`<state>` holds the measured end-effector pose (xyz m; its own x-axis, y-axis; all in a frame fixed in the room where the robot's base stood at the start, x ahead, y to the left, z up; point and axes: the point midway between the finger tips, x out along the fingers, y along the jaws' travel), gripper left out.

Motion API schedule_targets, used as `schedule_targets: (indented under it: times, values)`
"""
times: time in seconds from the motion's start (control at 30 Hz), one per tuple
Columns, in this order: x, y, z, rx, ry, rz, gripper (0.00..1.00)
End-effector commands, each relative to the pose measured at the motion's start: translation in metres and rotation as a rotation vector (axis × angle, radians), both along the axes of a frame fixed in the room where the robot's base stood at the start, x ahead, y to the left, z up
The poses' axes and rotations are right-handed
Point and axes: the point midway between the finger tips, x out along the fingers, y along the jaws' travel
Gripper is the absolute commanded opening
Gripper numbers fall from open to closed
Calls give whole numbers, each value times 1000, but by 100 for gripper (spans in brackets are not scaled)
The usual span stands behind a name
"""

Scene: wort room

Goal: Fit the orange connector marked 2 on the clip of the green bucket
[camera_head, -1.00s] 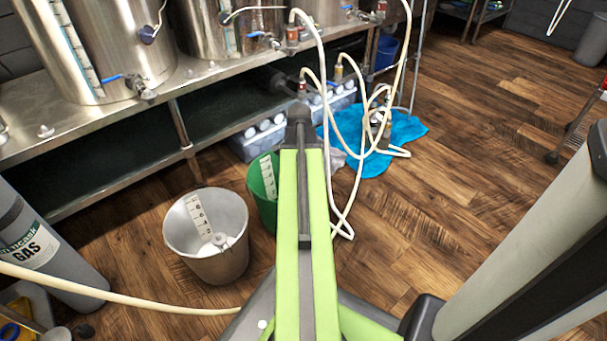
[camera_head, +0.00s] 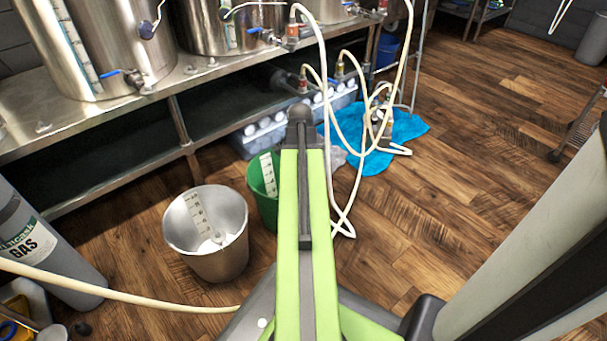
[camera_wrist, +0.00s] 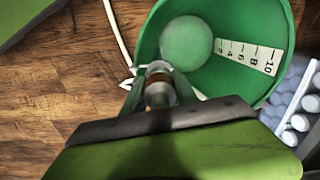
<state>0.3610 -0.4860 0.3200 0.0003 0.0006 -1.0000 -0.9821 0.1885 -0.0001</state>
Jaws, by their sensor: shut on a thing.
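The green bucket (camera_head: 258,202) stands on the floor, partly hidden behind my arm in the head view. In the wrist view I look into the bucket (camera_wrist: 270,30), with a white scale on its inner wall. A pale clip (camera_wrist: 129,82) shows at its near left rim. My gripper (camera_wrist: 165,112) is shut on a metal connector with an orange-brown band (camera_wrist: 160,88); its mark cannot be read. The connector overlaps the bucket's near rim, close beside the clip. I cannot tell whether it touches the clip. My gripper is hidden behind my arm in the head view.
A metal bucket (camera_head: 180,238) stands left of the green one. A steel bench (camera_head: 75,125) with tanks is behind. Pale hoses (camera_head: 337,190) and a blue cloth (camera_head: 405,127) lie to the right. A crate of bottles (camera_wrist: 304,105) is beside the bucket.

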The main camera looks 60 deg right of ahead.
Motion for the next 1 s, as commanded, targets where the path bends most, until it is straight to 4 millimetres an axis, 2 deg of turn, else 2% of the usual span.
schedule_targets:
  times: [0.53, 0.57, 0.7, 0.73, 1.0]
  values:
    - [0, 0, -12, 0, 0, 0, 0]
    - [0, 0, -11, 0, 0, 0, 38]
    - [0, 0, -11, 0, 0, 0, 57]
    - [0, 0, -11, 0, 0, 0, 60]
    - [0, 0, -10, 0, 0, -1, 60]
